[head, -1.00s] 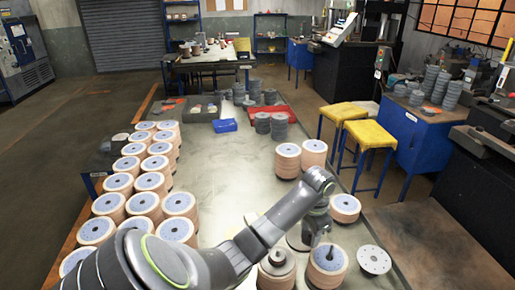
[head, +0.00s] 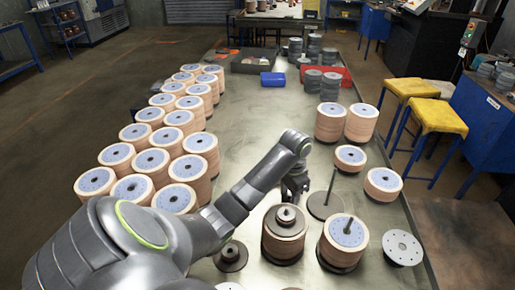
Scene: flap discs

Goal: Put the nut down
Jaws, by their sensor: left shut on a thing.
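My left gripper (head: 295,192) points down over the table, just behind a stack of discs (head: 283,240) that has a dark flange and a knob-like piece on top. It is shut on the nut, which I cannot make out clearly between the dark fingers. To its right stands a bare upright rod on a round dark base (head: 325,206). Nearer and to the right, another stack (head: 343,245) has a rod end poking out of its top. My right gripper is not in view.
Rows of tan disc stacks (head: 200,145) fill the table's left side. Further stacks (head: 361,124) stand at the right. A dark flange (head: 230,256) and a pale holed plate (head: 402,247) lie near the front. The middle of the table (head: 265,125) is clear.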

